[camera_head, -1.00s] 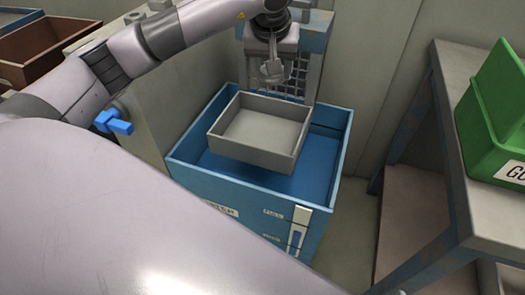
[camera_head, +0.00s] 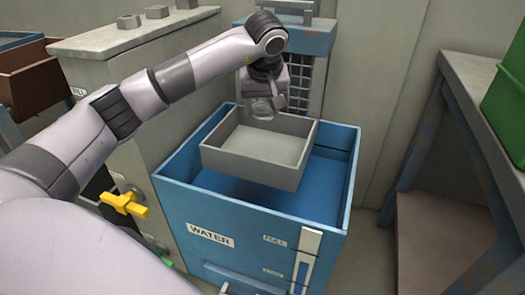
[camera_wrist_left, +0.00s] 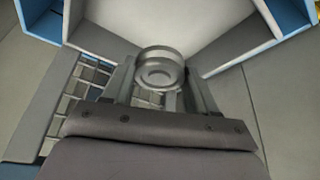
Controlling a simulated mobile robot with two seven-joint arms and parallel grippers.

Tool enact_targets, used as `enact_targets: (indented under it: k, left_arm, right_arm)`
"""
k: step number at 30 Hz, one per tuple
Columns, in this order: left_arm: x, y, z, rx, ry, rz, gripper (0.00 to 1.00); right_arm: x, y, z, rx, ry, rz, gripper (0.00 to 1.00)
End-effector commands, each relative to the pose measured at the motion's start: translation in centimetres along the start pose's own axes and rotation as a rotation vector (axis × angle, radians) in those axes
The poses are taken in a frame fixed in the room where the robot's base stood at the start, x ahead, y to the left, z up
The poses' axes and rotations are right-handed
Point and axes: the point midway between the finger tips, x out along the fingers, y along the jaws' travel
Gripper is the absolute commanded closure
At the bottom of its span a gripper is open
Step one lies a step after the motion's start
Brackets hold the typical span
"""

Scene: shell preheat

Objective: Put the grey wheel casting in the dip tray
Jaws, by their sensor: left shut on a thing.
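My left gripper (camera_head: 263,104) comes down from above, at the back edge of the grey dip tray (camera_head: 250,178). It is shut on the grey wheel casting (camera_head: 262,112), a small round ringed part. In the left wrist view the casting (camera_wrist_left: 160,70) sits between the two fingers (camera_wrist_left: 160,88), with the tray's pale floor beyond it. In the head view the casting overlaps the tray's back rim; its exact height above the tray is hard to tell. The tray looks empty. My right gripper is not in view.
The tray sits at the top of a blue tank (camera_head: 335,190) labelled WATER. A grey cabinet (camera_head: 110,65) with a yellow handle (camera_head: 124,203) stands left. A bench (camera_head: 470,85) with a green bin (camera_head: 508,100) is at right. A grille (camera_head: 300,80) stands behind the tray.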

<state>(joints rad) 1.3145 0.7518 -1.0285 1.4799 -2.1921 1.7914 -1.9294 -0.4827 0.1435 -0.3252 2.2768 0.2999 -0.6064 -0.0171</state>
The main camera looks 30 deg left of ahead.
Motion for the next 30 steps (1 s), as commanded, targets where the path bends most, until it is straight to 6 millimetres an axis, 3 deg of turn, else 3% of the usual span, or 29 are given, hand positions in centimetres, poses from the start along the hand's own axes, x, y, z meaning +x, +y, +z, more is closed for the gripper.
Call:
enact_targets:
  k: [1,6,14,20,30]
  left_arm:
    - [1.9,0.0,0.8,0.0,-0.002,-0.002,0.81]
    - [4.9,0.0,2.0,0.0,-0.001,0.0,0.81]
    - [6.6,0.0,2.7,0.0,0.001,0.001,0.81]
    - [9.5,0.0,4.0,0.001,-0.001,0.0,0.81]
    - [9.9,0.0,4.1,0.0,0.001,0.002,0.81]
  right_arm:
    - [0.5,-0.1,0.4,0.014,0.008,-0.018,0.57]
    - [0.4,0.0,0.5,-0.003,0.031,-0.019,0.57]
    - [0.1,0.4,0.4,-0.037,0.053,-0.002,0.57]
    - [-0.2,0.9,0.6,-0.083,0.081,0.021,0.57]
    - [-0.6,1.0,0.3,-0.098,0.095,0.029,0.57]
